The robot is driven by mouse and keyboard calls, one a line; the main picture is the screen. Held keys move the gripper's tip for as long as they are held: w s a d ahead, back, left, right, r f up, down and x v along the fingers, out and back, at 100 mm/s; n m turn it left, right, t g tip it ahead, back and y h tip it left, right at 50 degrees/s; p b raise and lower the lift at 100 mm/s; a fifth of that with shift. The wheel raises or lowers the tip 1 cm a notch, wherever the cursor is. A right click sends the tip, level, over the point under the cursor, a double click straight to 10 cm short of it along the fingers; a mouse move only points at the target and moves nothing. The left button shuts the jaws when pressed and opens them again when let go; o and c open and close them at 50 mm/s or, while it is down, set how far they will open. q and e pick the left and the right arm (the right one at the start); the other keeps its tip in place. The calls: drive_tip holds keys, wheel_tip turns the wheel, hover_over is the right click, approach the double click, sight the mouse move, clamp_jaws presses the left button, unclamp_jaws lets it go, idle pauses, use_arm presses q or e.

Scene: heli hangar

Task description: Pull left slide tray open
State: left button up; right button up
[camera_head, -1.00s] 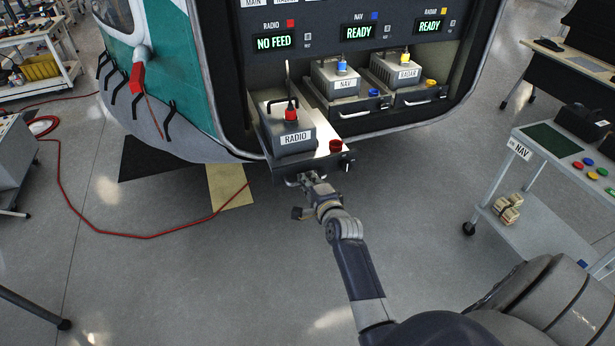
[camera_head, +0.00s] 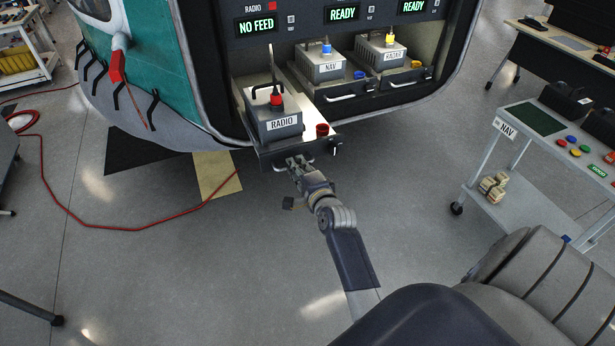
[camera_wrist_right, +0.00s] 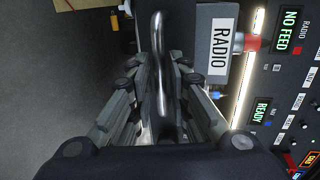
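The left slide tray (camera_head: 268,157) sticks out of the bay under the RADIO display, with a bar handle on its front. A grey RADIO box (camera_head: 275,124) stands on it. A red cap (camera_head: 322,129) sits at its front right. My right gripper (camera_head: 297,163) is at the handle. In the right wrist view the chrome handle bar (camera_wrist_right: 160,60) lies between the fingers of the right gripper (camera_wrist_right: 160,85), which look spread apart with narrow gaps beside it. Contact is hard to judge. My left gripper is not in view.
The NAV tray (camera_head: 345,98) and RADAR tray (camera_head: 406,83) are further back in the bay. A cart labelled NAV (camera_head: 506,128) stands at the right. A red cable (camera_head: 120,226) lies on the left floor.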

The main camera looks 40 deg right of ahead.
drive_tip(key=v, duration=1)
drive_tip(key=s+a+f+n+g+y+b, duration=0.1)
drive_tip(key=a+f+n+g, duration=0.2)
drive_tip(key=f, duration=0.8)
drive_tip(key=s+a+f+n+g+y+b, duration=0.1)
drive_tip(key=s+a+f+n+y, duration=0.2)
drive_tip(key=f, duration=0.7)
drive_tip(key=s+a+f+n+g, duration=0.1)
drive_tip(key=s+a+f+n, duration=0.15)
drive_tip(key=f, duration=0.25)
drive_tip(key=s+a+f+n+g+b, duration=0.1)
drive_tip(key=s+a+f, duration=0.15)
drive_tip(key=f, duration=0.35)
drive_tip(key=s+a+f+n+g, duration=0.1)
drive_tip(key=s+a+f+n, duration=0.15)
drive_tip(key=f, duration=0.25)
drive_tip(key=s+f+n+g, duration=0.2)
drive_tip(key=s+f, duration=0.4)
drive_tip(key=s, duration=0.4)
drive_tip(key=s+d+f+n+g+b, duration=0.1)
drive_tip(key=s+f+n, duration=0.4)
drive_tip(key=s, duration=0.5)
drive_tip(key=s+f+n+g+b, duration=0.1)
drive_tip(key=s+f+n+g, duration=0.3)
drive_tip(key=s+f, duration=0.4)
drive_tip(key=s, duration=0.3)
drive_tip(key=shift+d, duration=0.25)
